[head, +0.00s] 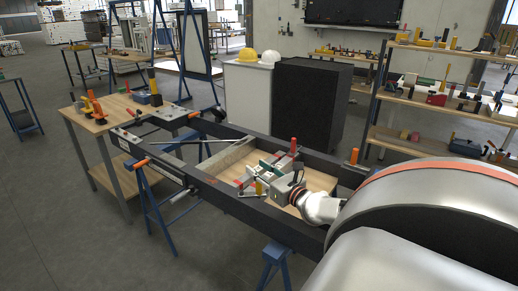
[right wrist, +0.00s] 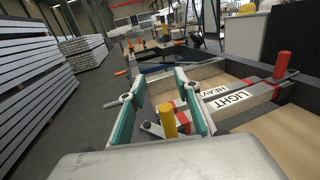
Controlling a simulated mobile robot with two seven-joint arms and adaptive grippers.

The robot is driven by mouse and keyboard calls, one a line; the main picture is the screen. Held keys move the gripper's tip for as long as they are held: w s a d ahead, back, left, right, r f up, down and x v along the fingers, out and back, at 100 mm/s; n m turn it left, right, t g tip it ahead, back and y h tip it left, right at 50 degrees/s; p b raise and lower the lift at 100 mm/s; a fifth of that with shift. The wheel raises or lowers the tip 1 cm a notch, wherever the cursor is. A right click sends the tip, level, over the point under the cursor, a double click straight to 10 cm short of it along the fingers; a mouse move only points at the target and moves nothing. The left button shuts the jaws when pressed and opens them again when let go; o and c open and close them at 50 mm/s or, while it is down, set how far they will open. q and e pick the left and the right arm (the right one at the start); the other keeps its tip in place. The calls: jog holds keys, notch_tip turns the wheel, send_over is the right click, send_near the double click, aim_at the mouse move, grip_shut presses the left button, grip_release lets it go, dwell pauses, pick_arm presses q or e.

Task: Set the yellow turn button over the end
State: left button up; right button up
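The yellow turn button (right wrist: 168,120) is a short upright cylinder on a grey metal lever in the right wrist view. It also shows small in the head view (head: 258,187). My right gripper (right wrist: 160,80) is open, with its two teal-padded fingers on either side of the button. I see a gap to the left finger; the button looks closer to the right finger, and I cannot tell whether they touch. White bars with red bands lie beyond, lettered LIGHT (right wrist: 231,99) and HEAVY, the latter partly hidden by the right finger. My left gripper is in neither view.
A red knob (right wrist: 283,65) stands up at the right. The dark frame (head: 237,205) rests on blue trestles around a wooden board (head: 318,181). A wooden table (head: 95,122) with tools stands left, a black cabinet (head: 310,100) behind, shelves (head: 420,95) right.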

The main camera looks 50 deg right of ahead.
notch_tip(320, 180, up, 5)
jog(key=shift+f, duration=0.1)
jog(key=shift+c, duration=0.3)
